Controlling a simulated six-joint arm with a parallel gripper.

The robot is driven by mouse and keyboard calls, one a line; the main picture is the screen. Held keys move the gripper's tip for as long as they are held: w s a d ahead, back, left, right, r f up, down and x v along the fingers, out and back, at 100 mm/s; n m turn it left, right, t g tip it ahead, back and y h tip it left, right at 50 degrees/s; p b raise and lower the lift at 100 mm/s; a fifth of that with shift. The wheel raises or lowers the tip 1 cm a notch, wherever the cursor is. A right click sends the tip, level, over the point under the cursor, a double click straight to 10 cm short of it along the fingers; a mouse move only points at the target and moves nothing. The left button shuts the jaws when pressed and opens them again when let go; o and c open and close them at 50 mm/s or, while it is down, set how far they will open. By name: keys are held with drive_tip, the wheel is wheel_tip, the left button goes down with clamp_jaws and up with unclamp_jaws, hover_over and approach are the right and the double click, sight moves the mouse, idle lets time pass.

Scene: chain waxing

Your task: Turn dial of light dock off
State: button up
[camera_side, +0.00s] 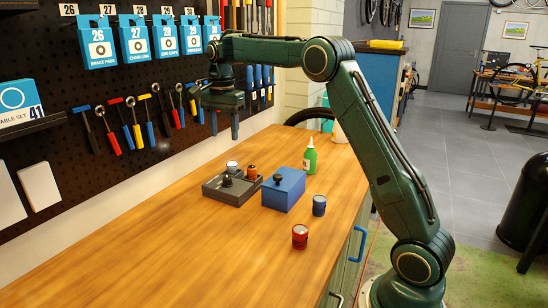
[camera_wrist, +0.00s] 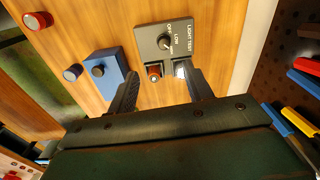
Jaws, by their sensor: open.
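The light dock (camera_side: 211,191) is a dark grey box on the wooden bench. In the wrist view the dock (camera_wrist: 185,20) carries the words LIGHT TEST and OFF and LOW marks around its dial (camera_wrist: 166,42). The dial is a dark round knob with a lighter bar; I cannot tell surely which mark it points at.
A blue box (camera_side: 284,190) with a black knob stands right of the dock. A green bottle (camera_side: 309,158), a blue can (camera_side: 319,206) and a red can (camera_side: 300,237) stand nearby. The pegboard tools (camera_side: 140,118) hang close to my gripper. The bench's front left is clear.

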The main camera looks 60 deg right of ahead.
sight(227, 177)
drive_tip(key=shift+w+d+f+m, duration=0.4)
drive_tip(key=shift+w+d+f, duration=0.15)
drive_tip(key=shift+f, duration=0.2)
drive_tip(key=shift+f, duration=0.1)
drive_tip(key=shift+f, duration=6.8)
drive_tip(key=c, duration=1)
